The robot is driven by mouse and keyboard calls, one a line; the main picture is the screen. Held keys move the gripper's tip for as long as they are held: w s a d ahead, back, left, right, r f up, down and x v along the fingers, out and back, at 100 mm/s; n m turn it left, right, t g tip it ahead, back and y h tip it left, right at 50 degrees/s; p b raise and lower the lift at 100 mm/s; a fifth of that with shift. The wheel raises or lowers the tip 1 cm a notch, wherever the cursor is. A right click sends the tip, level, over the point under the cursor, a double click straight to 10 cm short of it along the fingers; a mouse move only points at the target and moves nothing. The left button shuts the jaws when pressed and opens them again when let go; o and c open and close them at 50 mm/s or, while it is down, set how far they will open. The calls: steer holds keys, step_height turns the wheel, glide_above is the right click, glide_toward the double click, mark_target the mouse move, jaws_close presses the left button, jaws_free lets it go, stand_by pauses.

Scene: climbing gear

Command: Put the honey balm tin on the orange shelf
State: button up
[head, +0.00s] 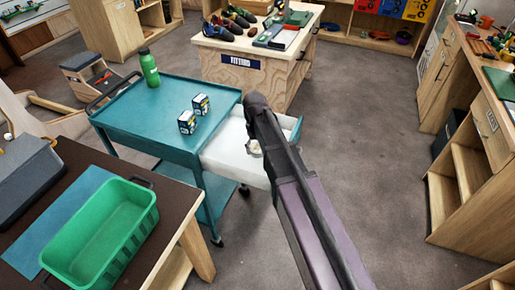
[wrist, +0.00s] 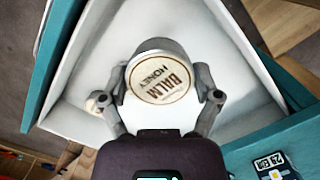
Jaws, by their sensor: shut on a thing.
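The honey balm tin (wrist: 160,82), a round silver tin with a cream lid reading "BALM HONEY", is between the two fingers of my gripper (wrist: 162,94) in the wrist view. The gripper is shut on its sides. Both are over the white inside of an open drawer (wrist: 92,75) of the teal cart. I cannot tell how far the tin is above the drawer floor. In the head view my arm reaches over the drawer (head: 228,155) and mostly hides the gripper and tin. An orange panel (head: 418,8) shows at the back; I cannot tell whether it is the orange shelf.
A green crate (head: 100,235) stands on the front-left table. A loaded wooden bench (head: 250,75) stands behind. Floor (head: 370,120) is clear to the right.

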mark_target(257, 148)
step_height(257, 148, up, 7)
steer(key=p, duration=0.6)
steer(key=shift+f+p, duration=0.15)
steer(key=shift+p, duration=0.2)
steer(key=shift+s, duration=0.2)
